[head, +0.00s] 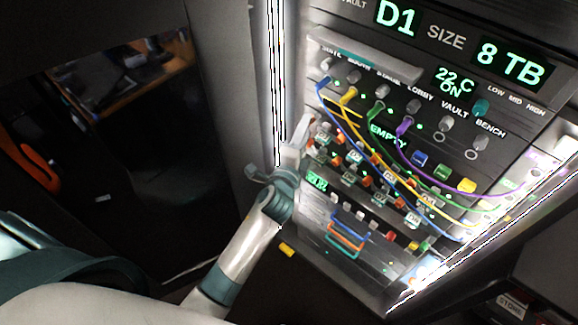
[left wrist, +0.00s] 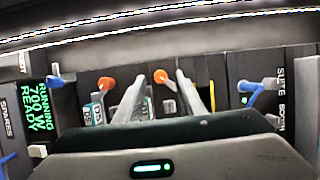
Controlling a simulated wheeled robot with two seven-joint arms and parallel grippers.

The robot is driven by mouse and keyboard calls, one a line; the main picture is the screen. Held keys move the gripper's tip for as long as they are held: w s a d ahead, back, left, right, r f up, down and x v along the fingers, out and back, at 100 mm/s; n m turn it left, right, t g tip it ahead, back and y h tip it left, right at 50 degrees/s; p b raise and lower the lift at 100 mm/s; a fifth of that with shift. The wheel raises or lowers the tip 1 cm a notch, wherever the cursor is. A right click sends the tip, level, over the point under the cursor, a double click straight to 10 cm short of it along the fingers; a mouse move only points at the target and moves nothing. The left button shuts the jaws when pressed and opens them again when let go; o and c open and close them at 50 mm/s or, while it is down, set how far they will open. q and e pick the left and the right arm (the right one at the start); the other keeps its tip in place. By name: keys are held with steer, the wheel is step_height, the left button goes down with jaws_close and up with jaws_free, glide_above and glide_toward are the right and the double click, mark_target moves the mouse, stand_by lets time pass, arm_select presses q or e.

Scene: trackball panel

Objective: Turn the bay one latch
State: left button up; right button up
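I cannot read which is bay one. My left gripper (head: 304,133) reaches the panel's left edge by the upper bay row. Its two fingers also show in the left wrist view (left wrist: 167,88), open on either side of the latch. Contact cannot be told. My right gripper is out of view.
Blue, yellow, green and purple cables (head: 390,170) hang across the panel right of my gripper. A blue plug (left wrist: 262,85) sits right of the fingers in the wrist view. A bright vertical frame strip (head: 277,80) stands beside the gripper. A yellow piece (head: 287,250) lies below.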

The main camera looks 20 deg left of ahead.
arm_select(q)
steer(key=s+b, duration=0.4)
steer(key=s, duration=1.1)
steer(key=shift+s+d, duration=0.3)
steer(key=shift+s, duration=0.1)
